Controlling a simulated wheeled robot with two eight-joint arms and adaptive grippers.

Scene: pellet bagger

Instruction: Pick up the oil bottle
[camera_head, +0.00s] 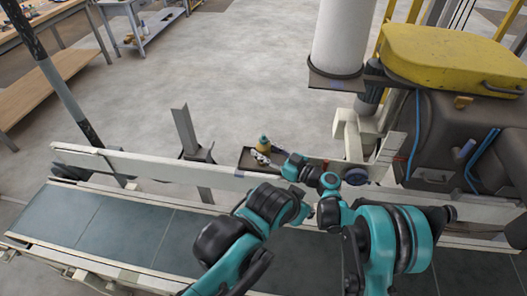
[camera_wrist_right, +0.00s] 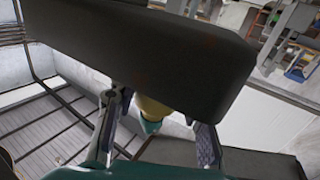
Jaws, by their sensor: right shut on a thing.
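In the right wrist view, the yellow bottle (camera_wrist_right: 152,109) shows between the two fingers (camera_wrist_right: 158,128). A large dark block hides its upper part there. I cannot tell whether the bottle touches the shelf.
The dark shelf (camera_head: 246,158) lies just beyond the pale conveyor wall (camera_head: 140,166). The conveyor belt (camera_head: 90,220) is empty at left. A machine with a yellow cover (camera_head: 450,58) stands at right. Open floor (camera_head: 230,60) lies behind. A wooden bench (camera_head: 40,88) stands far left.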

